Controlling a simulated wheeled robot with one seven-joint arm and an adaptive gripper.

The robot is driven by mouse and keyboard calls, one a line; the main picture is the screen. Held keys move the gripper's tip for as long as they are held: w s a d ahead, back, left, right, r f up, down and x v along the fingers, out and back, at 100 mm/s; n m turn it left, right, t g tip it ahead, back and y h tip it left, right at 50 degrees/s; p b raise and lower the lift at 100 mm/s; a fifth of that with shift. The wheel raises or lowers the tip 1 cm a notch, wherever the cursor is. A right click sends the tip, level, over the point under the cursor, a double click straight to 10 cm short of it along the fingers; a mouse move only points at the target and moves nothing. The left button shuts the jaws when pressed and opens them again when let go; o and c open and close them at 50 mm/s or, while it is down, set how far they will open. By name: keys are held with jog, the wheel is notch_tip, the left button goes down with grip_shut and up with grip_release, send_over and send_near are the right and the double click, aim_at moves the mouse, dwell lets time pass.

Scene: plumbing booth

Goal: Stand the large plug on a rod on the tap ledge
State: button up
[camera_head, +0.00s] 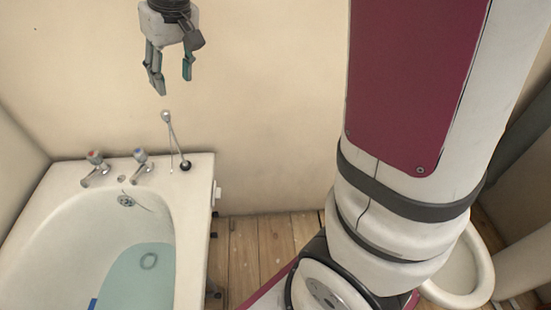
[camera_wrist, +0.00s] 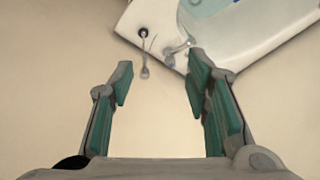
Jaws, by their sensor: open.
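The large plug on a rod has a dark round base (camera_head: 186,166) on the tap ledge (camera_head: 202,168) at the bath's right back corner. Its thin pale rod rises to a small knob (camera_head: 166,116), and a second thin line hangs from the knob. The rod looks upright, perhaps slightly tilted. In the wrist view the dark plug (camera_wrist: 143,32) and its knob (camera_wrist: 145,73) show between and beyond the fingers. My gripper (camera_head: 173,86) is open and empty above the knob, fingers pointing down, with a gap to it. It also shows in the wrist view (camera_wrist: 160,62).
Two taps, one red-marked (camera_head: 94,169) and one blue-marked (camera_head: 142,165), stand left of the plug. The bath holds water (camera_head: 150,275), with a blue item (camera_head: 92,304) at its near left. The cream wall (camera_head: 270,120) is behind. A white bowl (camera_head: 465,265) is at right.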

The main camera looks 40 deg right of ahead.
jog(key=s+g+h, duration=0.1)
jog(key=s, duration=2.9)
jog(key=shift+s+d+f+m, duration=0.25)
jog(key=shift+d+f+m, duration=0.05)
jog(key=shift+f+m, duration=0.1)
jog(key=shift+r, duration=0.1)
